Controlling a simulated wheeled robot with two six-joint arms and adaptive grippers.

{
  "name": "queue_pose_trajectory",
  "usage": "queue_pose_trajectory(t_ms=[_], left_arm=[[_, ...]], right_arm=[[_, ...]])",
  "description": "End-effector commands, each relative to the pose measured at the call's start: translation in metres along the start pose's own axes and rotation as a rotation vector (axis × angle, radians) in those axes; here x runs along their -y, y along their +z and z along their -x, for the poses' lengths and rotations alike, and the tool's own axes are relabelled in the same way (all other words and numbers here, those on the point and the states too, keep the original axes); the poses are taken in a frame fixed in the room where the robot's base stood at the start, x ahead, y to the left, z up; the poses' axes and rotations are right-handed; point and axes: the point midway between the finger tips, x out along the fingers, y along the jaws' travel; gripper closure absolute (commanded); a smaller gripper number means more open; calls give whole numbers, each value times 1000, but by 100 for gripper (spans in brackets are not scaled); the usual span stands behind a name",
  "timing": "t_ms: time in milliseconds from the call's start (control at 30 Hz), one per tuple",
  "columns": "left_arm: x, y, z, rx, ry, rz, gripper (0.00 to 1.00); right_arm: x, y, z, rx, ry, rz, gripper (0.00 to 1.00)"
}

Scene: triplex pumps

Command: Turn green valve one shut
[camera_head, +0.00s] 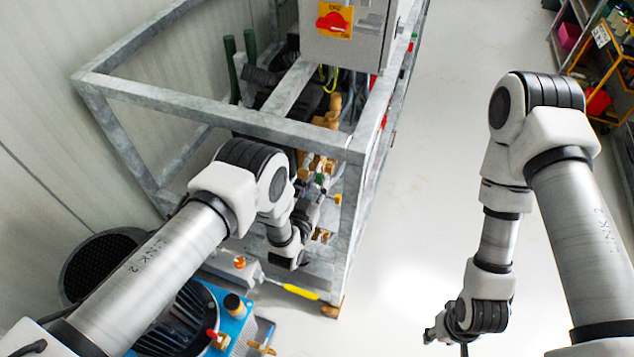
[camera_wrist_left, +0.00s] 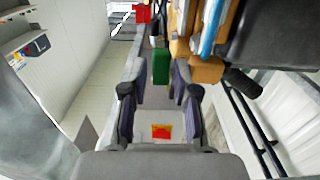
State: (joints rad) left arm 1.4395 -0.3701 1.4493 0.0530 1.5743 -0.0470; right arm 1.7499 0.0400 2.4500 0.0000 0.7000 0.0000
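The green valve handle (camera_wrist_left: 161,66) shows as a small green block in the left wrist view, next to brass pipe fittings (camera_wrist_left: 203,68). My left gripper (camera_wrist_left: 160,72) is open, with one finger on each side of the green handle in that view. I cannot tell whether either finger touches it. In the head view my left gripper (camera_head: 318,200) reaches into the metal frame beside the brass parts, and a small green spot (camera_head: 320,178) shows near its tips. My right gripper (camera_head: 433,332) hangs low over open floor, small and partly hidden, with its fingers unclear.
A grey metal frame (camera_head: 210,109) surrounds the pump piping, with a corner post close to my left gripper. A control box with a red switch (camera_head: 334,20) sits above. A blue pump unit (camera_head: 232,325) stands below my left arm.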

Motion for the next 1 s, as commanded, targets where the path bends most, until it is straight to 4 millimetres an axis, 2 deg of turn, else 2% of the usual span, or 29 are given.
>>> queue_pose_trajectory(t_ms=[33,67,100,133,567,1000], left_arm=[[0,0,0,0,0,0,71],[0,0,0,0,0,0,78],[0,0,0,0,0,0,92],[0,0,0,0,0,0,100],[0,-4,0,35,0,-1,100],[0,-13,-2,307,0,-2,100]], right_arm=[[0,0,0,0,0,0,60],[0,0,0,0,0,0,60],[0,0,0,0,0,0,60],[0,0,0,0,0,0,60],[0,0,5,0,0,0,60],[0,0,35,0,0,0,60]])
